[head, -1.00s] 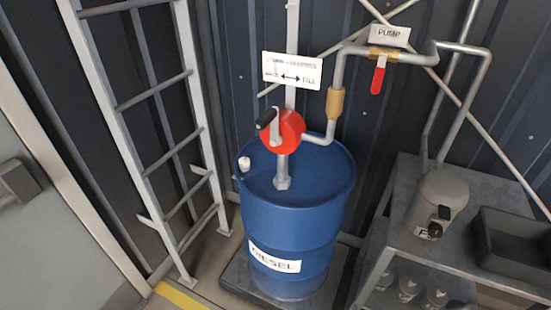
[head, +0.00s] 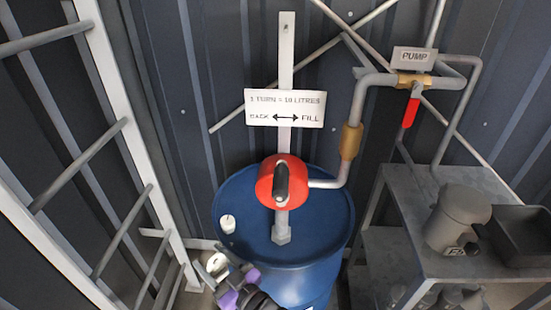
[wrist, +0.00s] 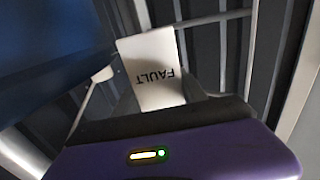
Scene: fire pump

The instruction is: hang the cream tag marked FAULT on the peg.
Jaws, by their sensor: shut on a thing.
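The cream tag marked FAULT (wrist: 152,58) is held in my gripper (wrist: 162,103), with its lettering upside down in the wrist view. In the head view my gripper (head: 212,273) is low, in front and left of the blue drum, with a small pale part of the tag (head: 217,262) at its tip. A pale upright post (head: 286,60) stands behind the drum. A small dark spot near its top (head: 286,28) may be the peg, but it is too small to be sure. My gripper is well below it.
The blue diesel drum (head: 240,225) carries a red hand pump (head: 268,183) with a dark crank. A turn sign (head: 262,108) is on the post. A pipe with a red lever (head: 411,112) runs right. A ladder (head: 125,130) stands left, a grey shelf (head: 400,190) right.

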